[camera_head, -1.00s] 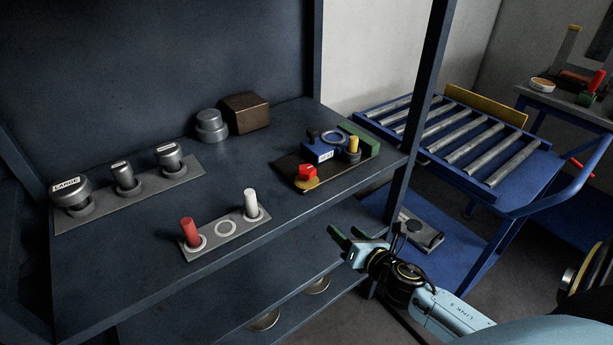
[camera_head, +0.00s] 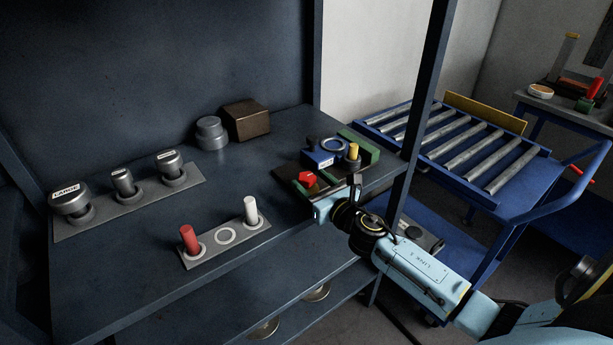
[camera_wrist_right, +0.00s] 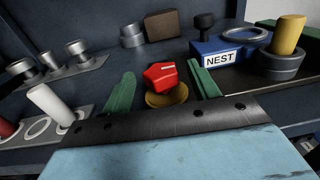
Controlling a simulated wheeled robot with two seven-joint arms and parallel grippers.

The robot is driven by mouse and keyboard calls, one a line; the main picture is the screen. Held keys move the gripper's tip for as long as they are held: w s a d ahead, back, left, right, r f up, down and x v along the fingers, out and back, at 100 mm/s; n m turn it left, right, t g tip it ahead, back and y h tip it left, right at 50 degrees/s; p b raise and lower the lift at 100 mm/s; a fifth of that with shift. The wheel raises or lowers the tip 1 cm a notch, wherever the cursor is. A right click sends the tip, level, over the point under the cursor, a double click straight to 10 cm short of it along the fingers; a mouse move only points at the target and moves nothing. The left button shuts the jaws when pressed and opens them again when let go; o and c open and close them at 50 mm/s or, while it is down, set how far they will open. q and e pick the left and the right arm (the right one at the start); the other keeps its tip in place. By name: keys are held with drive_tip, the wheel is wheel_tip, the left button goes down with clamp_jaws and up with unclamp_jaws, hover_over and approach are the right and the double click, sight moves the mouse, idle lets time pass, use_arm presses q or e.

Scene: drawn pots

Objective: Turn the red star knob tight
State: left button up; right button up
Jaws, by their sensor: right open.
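The red star knob (camera_head: 306,179) sits at the front left of a dark fixture plate on the shelf. In the right wrist view the red knob (camera_wrist_right: 160,75) has a white mark on top and stands on a yellow round base (camera_wrist_right: 167,97). My right gripper (camera_wrist_right: 163,84) is open, its green fingers on either side of the knob in that view. Whether they touch it I cannot tell. In the head view the right gripper (camera_head: 315,195) is at the shelf's front edge, close to the knob, and partly hides the fixture. My left gripper is not in view.
Behind the knob are a blue block labelled NEST (camera_wrist_right: 222,55) and a yellow peg (camera_wrist_right: 287,35) in a grey ring. A plate with a red peg (camera_head: 188,239) and a white peg (camera_head: 250,210) lies left. A shelf post (camera_head: 420,105) stands right.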

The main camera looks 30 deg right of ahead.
sight(312, 181)
drive_tip(key=shift+w, duration=1.5)
drive_tip(key=c, duration=0.9)
